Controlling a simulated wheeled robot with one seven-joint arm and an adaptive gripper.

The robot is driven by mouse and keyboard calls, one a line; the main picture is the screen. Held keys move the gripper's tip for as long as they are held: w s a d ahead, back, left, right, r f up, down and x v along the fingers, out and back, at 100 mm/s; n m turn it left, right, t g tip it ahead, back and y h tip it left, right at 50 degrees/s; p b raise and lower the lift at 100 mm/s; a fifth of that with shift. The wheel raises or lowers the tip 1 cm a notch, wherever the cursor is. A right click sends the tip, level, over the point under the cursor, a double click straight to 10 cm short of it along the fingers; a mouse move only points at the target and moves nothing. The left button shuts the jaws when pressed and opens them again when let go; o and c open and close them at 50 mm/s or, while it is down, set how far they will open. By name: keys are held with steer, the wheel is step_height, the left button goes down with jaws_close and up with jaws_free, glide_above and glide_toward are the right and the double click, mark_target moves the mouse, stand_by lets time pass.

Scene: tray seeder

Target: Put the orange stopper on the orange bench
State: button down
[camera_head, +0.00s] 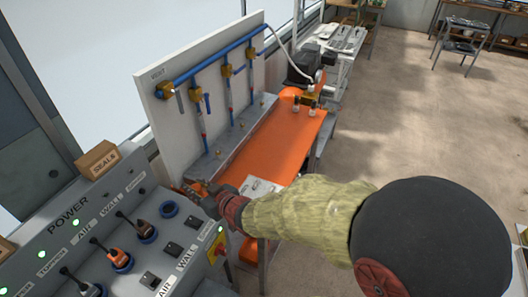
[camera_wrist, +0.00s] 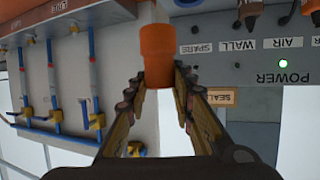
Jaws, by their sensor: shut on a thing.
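The orange stopper (camera_wrist: 157,55) is a short tapered cylinder between the fingers of my gripper (camera_wrist: 158,80) in the wrist view. The fingers are shut on it. In the head view my gripper (camera_head: 203,189) is at the near left end of the orange bench (camera_head: 268,137), close to the control panel. The stopper cannot be made out there. The bench is a long orange top with a grey ledge along its left side.
A white board (camera_head: 178,115) with blue pipes and taps stands behind the bench. The grey control panel (camera_head: 60,262) with several handles is at the lower left. A white paper (camera_head: 262,187) lies on the bench's near end. Small bottles and a dark machine (camera_head: 304,66) occupy its far end; the middle is clear.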

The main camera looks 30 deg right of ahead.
steer(key=s+d+f+m+h, duration=0.2)
steer(key=d+f, duration=0.1)
steer(key=d, duration=1.1)
steer(key=s+a+n+y, duration=0.2)
steer(key=a+n+y, duration=0.1)
steer(key=a, duration=0.1)
steer(key=shift+w+d+f+b, duration=0.15)
steer(key=shift+w+f+b, duration=0.95)
steer(key=shift+w+f, duration=1.15)
steer(key=shift+w+d+f+b, duration=0.2)
steer(key=shift+w+f+b, duration=0.9)
steer(key=shift+w+f, duration=1.1)
steer(key=shift+w+d+f+b, duration=0.15)
steer(key=shift+w+f+b, duration=0.95)
steer(key=shift+w+f, duration=1.1)
steer(key=shift+w+r, duration=0.35)
steer(key=shift+f, duration=0.15)
steer(key=c, duration=1.5)
jaws_free()
steer(key=shift+c, duration=0.2)
